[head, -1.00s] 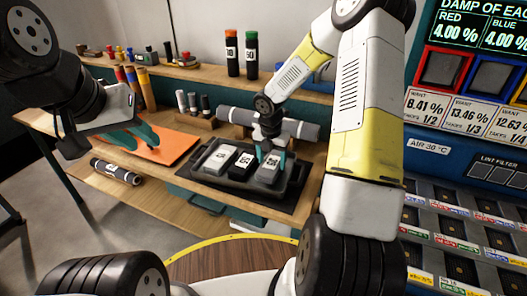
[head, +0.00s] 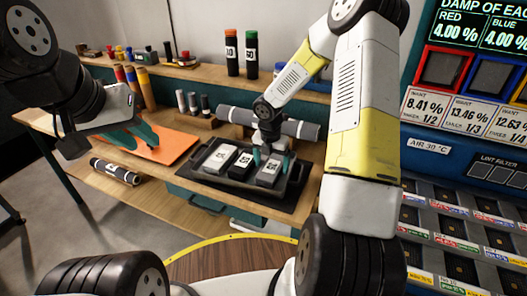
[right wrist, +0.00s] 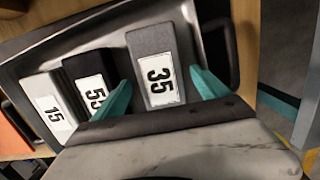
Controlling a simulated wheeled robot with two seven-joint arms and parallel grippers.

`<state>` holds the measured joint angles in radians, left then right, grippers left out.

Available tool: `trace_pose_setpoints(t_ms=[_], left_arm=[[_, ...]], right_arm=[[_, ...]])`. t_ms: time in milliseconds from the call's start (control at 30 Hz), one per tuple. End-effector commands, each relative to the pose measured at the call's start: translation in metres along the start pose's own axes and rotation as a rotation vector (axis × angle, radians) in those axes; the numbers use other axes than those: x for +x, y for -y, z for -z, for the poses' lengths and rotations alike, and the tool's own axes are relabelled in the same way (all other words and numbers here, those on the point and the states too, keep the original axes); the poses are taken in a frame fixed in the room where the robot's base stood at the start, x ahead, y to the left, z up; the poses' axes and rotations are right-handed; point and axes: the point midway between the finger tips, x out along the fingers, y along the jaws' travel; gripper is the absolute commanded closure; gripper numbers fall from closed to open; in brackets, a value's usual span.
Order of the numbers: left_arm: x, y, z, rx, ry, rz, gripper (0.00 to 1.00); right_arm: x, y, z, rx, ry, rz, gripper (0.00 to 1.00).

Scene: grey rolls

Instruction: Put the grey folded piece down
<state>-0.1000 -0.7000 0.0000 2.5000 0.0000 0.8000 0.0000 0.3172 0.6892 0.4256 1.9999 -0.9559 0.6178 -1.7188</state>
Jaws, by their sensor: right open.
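The grey folded piece (head: 269,171), labelled 35, lies in the dark tray (head: 232,186) at the right end of a row of three. It also shows in the right wrist view (right wrist: 152,58). My right gripper (right wrist: 163,88) is open, with one teal finger on each side of the grey piece and a gap visible at the fingers. In the head view this right gripper (head: 270,160) stands over the tray. My left gripper (head: 143,138) hangs over the orange mat (head: 165,150), its fingers apart with nothing seen between them.
A black piece (head: 242,164) and a white piece (head: 219,158) lie beside the grey one in the tray. A long grey roll (head: 300,130) lies behind the tray. Small rolls (head: 193,103) stand behind the mat. A roll (head: 115,171) lies on the lower shelf.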

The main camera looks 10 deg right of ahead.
Motion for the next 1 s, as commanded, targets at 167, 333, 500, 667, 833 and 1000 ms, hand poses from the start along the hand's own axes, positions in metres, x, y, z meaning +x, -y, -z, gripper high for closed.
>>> trace_pose_setpoints(t_ms=[167,333,500,667,833,1000], left_arm=[[0.0,0.0,0.0,0.0,0.0,0.0,0.69],[0.0,0.0,0.0,0.0,0.0,0.0,0.69],[0.0,0.0,0.0,0.0,0.0,0.0,0.69],[0.0,0.0,0.0,0.0,0.0,0.0,0.69],[0.0,0.0,0.0,0.0,0.0,0.0,0.69],[0.0,0.0,0.0,0.0,0.0,0.0,0.69]], right_arm=[[-0.03,0.0,-0.002,0.001,0.006,-0.003,0.15],[-0.068,0.0,-0.002,0.001,0.006,-0.002,0.15],[-0.098,0.0,-0.001,0.001,0.004,-0.001,0.15],[-0.115,0.0,-0.001,0.002,0.002,0.0,0.15],[-0.14,0.008,0.005,0.13,0.029,0.005,0.15],[-0.199,0.034,0.028,0.576,0.092,-0.026,0.15]])
